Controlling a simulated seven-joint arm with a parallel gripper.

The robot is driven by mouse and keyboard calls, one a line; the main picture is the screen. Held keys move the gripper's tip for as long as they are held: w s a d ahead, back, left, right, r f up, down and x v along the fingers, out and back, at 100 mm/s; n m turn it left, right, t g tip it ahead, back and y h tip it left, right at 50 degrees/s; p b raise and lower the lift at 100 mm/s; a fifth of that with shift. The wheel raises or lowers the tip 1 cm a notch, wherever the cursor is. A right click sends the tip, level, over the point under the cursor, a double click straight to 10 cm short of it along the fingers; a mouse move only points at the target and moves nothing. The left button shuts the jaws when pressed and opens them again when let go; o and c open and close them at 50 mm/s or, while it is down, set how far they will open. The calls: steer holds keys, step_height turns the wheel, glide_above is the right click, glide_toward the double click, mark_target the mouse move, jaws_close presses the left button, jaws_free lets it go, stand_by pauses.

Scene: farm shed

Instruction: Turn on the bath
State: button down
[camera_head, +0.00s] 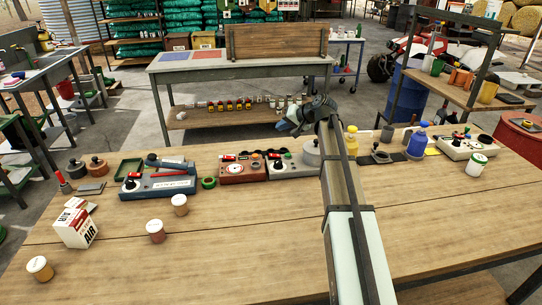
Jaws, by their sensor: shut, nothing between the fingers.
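My arm reaches over the wooden workbench from the front. My gripper (286,127) is shut and empty at its far end, raised above the bench's back edge. Several small devices stand along the bench. A pale grey box (283,171) with a dark knob and a red mark is just left of my arm, with a grey lidded pot (312,153) at its right end. A red box (236,173) with a white dial is beside it. A blue-grey unit (158,187) is further left. A cream unit (464,149) with a dark knob is at the right. I cannot tell which is the bath.
Several lidded jars (155,231) and an AIR carton (75,229) stand at the bench's left front. A yellow bottle (351,141), a blue-topped bottle (417,142) and a white jar (476,165) stand right of my arm. The bench's front middle is bare.

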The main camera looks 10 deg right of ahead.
mark_target(274, 156)
steer(key=shift+s+a, duration=0.2)
steer(key=shift+a, duration=0.35)
steer(key=shift+f, duration=0.15)
steer(key=shift+a+f, duration=0.25)
steer(key=shift+f, duration=1.15)
steer(key=shift+a+f, duration=0.3)
steer(key=shift+f, duration=1.1)
steer(key=shift+a+f, duration=0.25)
steer(key=shift+f, duration=1.15)
steer(key=shift+f, duration=0.15)
steer(key=shift+f, duration=0.25)
steer(key=shift+a+f, duration=0.15)
steer(key=shift+f, duration=0.2)
steer(key=shift+r, duration=0.15)
steer(key=shift+r, duration=0.65)
steer(key=shift+d+r, duration=0.15)
steer(key=shift+d, duration=0.05)
